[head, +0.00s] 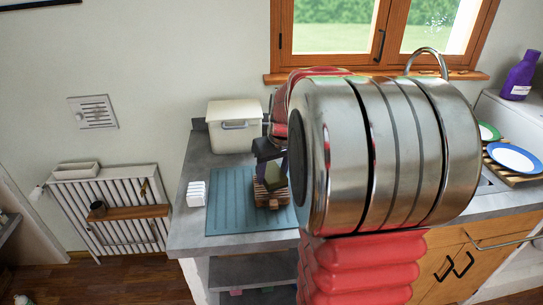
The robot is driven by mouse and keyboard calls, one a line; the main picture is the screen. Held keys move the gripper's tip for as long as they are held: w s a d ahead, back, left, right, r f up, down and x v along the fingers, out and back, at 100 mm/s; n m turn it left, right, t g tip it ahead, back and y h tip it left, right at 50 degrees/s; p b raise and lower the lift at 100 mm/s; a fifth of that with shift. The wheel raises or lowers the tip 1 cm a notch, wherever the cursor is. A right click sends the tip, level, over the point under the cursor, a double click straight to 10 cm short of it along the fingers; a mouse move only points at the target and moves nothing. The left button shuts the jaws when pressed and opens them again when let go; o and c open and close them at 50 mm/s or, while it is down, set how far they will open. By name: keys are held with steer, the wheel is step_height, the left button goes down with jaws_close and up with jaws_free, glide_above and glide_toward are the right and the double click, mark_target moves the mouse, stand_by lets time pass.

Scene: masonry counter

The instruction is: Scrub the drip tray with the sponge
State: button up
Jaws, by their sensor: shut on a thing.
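The teal ribbed drip tray (226,205) lies flat on the grey counter, left of my arm. My gripper (268,158) is over its right part, shut on a dark olive block that looks like the sponge (272,175). The sponge is tilted and partly hidden by the dark fingers. Just below it is a small brown slatted wooden piece (271,195) on the tray's right side. I cannot tell whether the sponge touches this piece. My large arm link hides what is to the right of the tray.
A cream lidded bin (234,125) stands behind the tray at the wall. A small white ribbed block (196,194) is beside the tray's left edge. The left part of the tray is clear. At the right, plates (514,158) stand on a wooden rack near a purple bottle (520,75).

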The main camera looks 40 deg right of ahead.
steer(key=shift+r, duration=1.4)
